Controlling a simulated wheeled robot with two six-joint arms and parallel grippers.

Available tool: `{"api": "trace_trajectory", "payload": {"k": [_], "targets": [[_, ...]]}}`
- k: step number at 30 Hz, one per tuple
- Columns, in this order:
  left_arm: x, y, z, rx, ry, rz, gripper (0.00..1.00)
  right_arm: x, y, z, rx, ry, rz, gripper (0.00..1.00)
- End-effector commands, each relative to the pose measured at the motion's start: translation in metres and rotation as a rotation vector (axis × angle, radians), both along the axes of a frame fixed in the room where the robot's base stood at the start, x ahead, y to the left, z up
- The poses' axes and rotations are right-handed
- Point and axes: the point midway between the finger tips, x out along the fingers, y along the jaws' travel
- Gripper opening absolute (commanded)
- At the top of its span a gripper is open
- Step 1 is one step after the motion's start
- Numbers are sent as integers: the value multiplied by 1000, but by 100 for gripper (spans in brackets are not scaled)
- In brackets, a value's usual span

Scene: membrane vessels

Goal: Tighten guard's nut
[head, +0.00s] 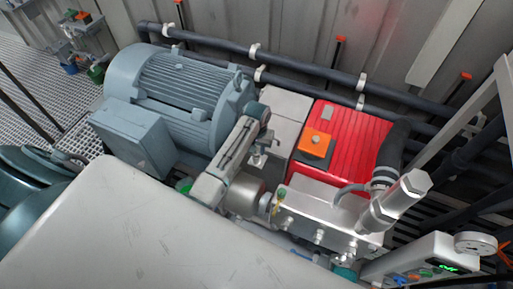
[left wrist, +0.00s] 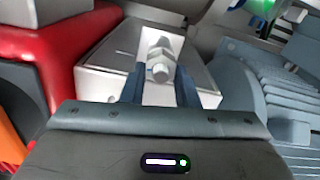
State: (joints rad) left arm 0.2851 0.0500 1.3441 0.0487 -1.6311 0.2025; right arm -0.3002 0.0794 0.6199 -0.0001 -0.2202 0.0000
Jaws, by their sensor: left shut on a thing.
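The guard is a pale metal box (head: 285,103) between the motor and the red unit; its top also shows in the left wrist view (left wrist: 105,65). A nut (left wrist: 159,72) sits on a threaded stud on the guard in the left wrist view. My left gripper (head: 259,156) is over the guard, with its two dark fingers (left wrist: 160,88) on either side of the nut, shut on it. The fingers and arm hide the nut in the head view. My right gripper is not in view.
A grey-blue finned motor (head: 180,95) stands left of the guard. A red ribbed unit (head: 350,135) with an orange box (head: 315,142) is to the right. A metal valve block (head: 320,215) stands in front. Dark pipes (head: 310,70) run along the back wall.

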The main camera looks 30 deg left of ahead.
Motion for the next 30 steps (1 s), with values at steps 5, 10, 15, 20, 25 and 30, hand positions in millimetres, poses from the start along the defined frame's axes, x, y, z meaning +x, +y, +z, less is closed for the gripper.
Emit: {"api": "trace_trajectory", "payload": {"k": [5,10,15,20,25,30], "targets": [[4,0,4,2,-10,-92,4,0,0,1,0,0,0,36],[4,0,4,2,-11,-145,4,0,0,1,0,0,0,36],[4,0,5,3,-12,-168,5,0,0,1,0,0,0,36],[4,0,5,3,-12,-174,5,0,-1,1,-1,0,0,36],[4,0,5,3,-12,-173,5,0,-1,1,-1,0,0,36],[4,0,4,3,-11,-172,47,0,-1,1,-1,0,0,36]]}}
